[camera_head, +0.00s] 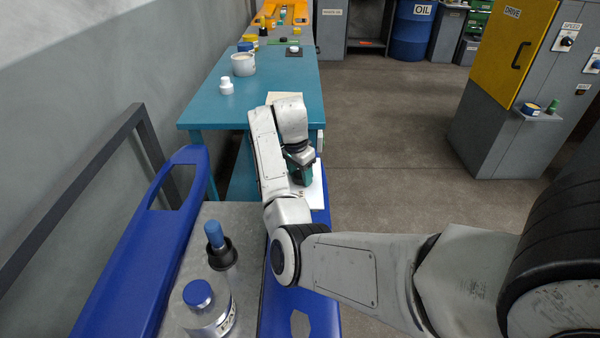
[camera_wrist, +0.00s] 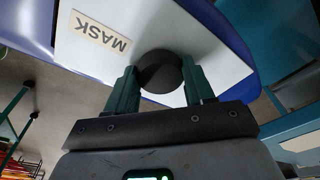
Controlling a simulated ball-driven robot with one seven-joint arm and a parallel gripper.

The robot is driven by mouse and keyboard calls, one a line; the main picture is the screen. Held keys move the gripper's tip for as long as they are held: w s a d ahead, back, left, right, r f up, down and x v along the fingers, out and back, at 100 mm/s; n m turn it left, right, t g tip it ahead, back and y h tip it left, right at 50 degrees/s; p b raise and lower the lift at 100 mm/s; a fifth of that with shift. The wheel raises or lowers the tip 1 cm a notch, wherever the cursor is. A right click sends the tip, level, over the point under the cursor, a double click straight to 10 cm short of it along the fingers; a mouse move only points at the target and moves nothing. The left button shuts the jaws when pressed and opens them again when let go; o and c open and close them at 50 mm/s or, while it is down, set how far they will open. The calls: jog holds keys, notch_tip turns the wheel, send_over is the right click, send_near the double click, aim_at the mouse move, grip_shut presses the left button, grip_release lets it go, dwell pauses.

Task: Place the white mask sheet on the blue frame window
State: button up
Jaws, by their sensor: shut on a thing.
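The white mask sheet (camera_wrist: 85,65) carries a MASK label and a round black knob (camera_wrist: 160,72). My gripper (camera_wrist: 160,85) is shut on the knob, one green finger on each side. In the head view the sheet (camera_head: 317,190) shows partly beside my gripper (camera_head: 301,178), at the far end of the right blue arm of the frame. The blue frame (camera_head: 135,258) has a window opening in its left arm and another (camera_head: 300,322) in its right arm. Blue also borders the sheet in the wrist view (camera_wrist: 215,18). I cannot tell whether sheet and frame touch.
A bottle with a blue cap (camera_head: 207,308) and a dropper bottle (camera_head: 220,245) stand on the grey surface between the blue arms. A teal table (camera_head: 285,75) with a white tub (camera_head: 243,64) and white jar (camera_head: 227,86) stands beyond. The floor to the right is open.

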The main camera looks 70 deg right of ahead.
jog(key=o, duration=1.1)
notch_tip(320, 180, up, 12)
jog(key=a+p, duration=0.1)
jog(key=shift+w+a, duration=0.3)
jog(key=shift+a, duration=0.05)
